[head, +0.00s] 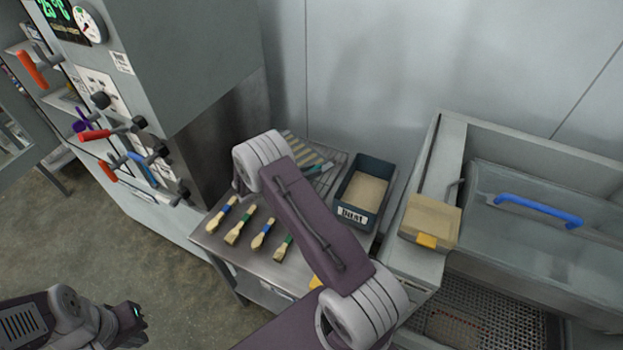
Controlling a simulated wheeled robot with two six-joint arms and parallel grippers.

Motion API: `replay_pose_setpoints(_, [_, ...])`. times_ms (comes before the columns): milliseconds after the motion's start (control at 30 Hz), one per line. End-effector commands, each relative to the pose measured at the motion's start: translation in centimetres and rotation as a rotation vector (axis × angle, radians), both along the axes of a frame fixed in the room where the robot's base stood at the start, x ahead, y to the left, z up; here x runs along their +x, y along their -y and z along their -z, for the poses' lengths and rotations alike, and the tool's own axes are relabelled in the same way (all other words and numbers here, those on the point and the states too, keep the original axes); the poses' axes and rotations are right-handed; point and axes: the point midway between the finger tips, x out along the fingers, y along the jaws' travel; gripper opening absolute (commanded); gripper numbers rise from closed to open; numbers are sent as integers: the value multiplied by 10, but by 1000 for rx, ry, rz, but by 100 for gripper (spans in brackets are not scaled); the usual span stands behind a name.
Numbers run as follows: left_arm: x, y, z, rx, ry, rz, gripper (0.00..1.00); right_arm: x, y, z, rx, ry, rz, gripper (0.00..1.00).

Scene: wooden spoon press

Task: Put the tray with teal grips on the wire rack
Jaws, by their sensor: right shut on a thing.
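The tray with teal grips (318,168) shows only in part in the head view, beyond my right arm. It carries pale wooden strips, and one teal grip is visible at its right end. The wire rack (338,161) shows as thin bars beside the tray, left of a dark bin. My right arm covers the rest of the tray and much of the rack, so I cannot tell how the tray rests. My right gripper is hidden behind this arm. My left gripper (132,318) is at the lower left over the floor, far from the tray; its jaws are unclear.
A dark labelled bin (364,192) stands right of the rack. Several brushes with coloured bands (239,226) lie on the metal table (213,240). The press with levers (190,60) rises at the left. A wooden box (432,217) and a blue-handled lid (538,208) are at the right.

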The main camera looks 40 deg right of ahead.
Motion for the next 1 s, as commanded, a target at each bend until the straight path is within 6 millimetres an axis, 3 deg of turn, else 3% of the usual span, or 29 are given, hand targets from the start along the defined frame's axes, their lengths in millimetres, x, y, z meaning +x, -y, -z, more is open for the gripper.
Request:
replay_pose_setpoints(267, [0, 0, -7, 0, 0, 0, 0, 0, 0, 37, -1, -1, 0, 0])
replay_pose_setpoints(633, [0, 0, -1, 0, 0, 0, 0, 0, 0, 44, -1, 1, 0, 0])
replay_pose_setpoints(667, [0, 0, -3, 0, 0, 0, 0, -1, 0, 43, 0, -1, 0, 24])
replay_pose_setpoints(700, [0, 0, -3, 0, 0, 0, 0, -1, 0, 43, 0, -1, 0, 36])
replay_pose_setpoints(1000, [0, 0, -4, 0, 0, 0, 0, -1, 0, 42, 0, 0, 0, 38])
